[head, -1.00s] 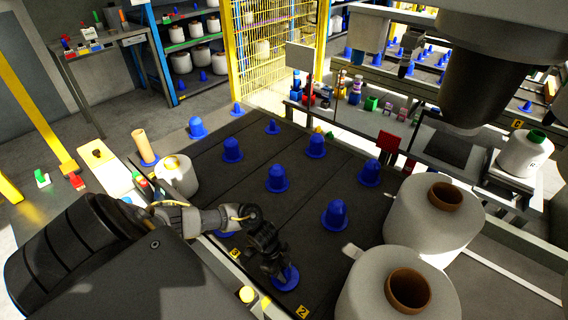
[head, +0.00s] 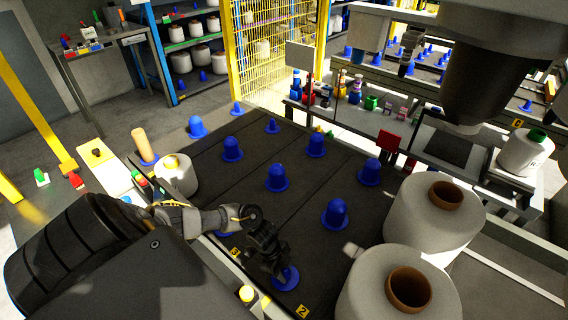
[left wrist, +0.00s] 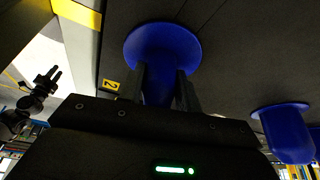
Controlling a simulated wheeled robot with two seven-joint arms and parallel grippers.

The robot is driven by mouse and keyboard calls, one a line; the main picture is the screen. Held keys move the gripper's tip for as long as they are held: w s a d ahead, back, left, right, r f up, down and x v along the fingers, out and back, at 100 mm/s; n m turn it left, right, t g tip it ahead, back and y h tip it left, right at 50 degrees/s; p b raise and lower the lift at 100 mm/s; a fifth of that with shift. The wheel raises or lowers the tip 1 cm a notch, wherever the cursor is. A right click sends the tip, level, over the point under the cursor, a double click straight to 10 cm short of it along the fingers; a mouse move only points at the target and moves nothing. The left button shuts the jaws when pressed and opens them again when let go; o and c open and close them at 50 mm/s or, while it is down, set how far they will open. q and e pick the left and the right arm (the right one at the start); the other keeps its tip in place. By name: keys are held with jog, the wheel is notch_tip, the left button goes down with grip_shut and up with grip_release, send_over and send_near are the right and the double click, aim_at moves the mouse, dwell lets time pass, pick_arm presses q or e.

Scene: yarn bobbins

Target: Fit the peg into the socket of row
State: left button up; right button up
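My left gripper (head: 268,262) points down at a blue peg (head: 287,279) at the near edge of the dark deck (head: 240,186), by the yellow label 2. In the left wrist view the two fingers lie along both sides of this peg (left wrist: 160,88), with no gap showing. Its wide round flange (left wrist: 162,45) is against the deck; the other end is hidden by the gripper. My right gripper (left wrist: 50,80) shows small at the left of the left wrist view, apart from everything, its two fingers spread and empty.
Several other blue pegs stand upright in rows, one nearby (head: 335,214). Two large white bobbins (head: 433,214) with brown cores stand at the right. A smaller white bobbin (head: 177,176) and a tan cone (head: 141,146) stand left of the deck.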

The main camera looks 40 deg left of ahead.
pick_arm(q)
jog(key=o, duration=0.5)
jog(key=v, duration=1.1)
dwell(0.3)
